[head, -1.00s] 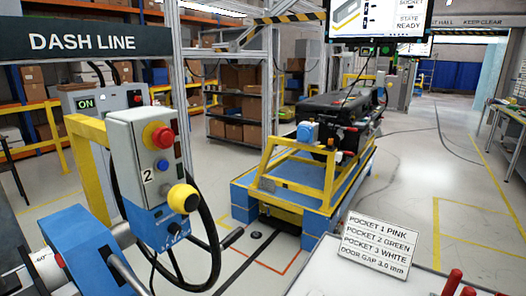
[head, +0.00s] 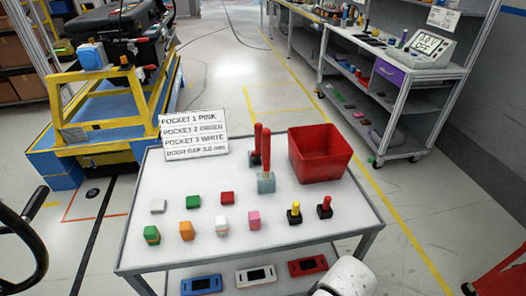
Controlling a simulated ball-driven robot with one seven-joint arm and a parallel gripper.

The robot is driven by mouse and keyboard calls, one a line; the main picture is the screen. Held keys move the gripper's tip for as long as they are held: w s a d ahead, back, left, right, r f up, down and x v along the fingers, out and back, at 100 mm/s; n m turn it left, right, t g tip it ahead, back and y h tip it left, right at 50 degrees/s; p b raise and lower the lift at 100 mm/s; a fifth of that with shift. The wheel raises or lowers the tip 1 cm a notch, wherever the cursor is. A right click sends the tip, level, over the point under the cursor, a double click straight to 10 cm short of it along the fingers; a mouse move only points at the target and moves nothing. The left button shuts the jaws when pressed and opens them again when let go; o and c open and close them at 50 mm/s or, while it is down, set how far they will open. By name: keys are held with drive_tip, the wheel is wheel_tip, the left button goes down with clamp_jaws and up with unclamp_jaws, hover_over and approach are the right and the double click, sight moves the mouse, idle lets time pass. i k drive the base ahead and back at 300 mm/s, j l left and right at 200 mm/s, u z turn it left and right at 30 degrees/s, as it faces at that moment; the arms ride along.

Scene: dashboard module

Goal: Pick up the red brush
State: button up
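A small piece with a red upright handle on a black base (head: 325,207) stands near the right front of the white table (head: 180,255). A similar piece with a yellow handle (head: 294,213) stands just left of it. Two taller red handles (head: 266,148) rise further back; the front one stands in a grey block (head: 266,183), and the base of the other is partly hidden. Bristles are too small to make out, so I cannot tell which red-handled piece is the brush. My gripper is not in view; a white rounded part of my arm shows at the bottom edge.
A red bin (head: 320,153) stands at the table's back right, a sign (head: 194,134) at its back left. Several coloured blocks (head: 222,224) lie in front. Flat panels (head: 254,275) lie on a lower shelf. A shelved bench (head: 395,95) stands to the right, across open floor.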

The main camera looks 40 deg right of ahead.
sight(265, 133)
drive_tip(key=l+u, duration=0.2)
drive_tip(key=l, duration=0.25)
drive_tip(key=k+l+u, duration=0.2)
drive_tip(key=l, duration=0.2)
drive_tip(key=l+u, duration=0.2)
drive_tip(key=l, duration=0.25)
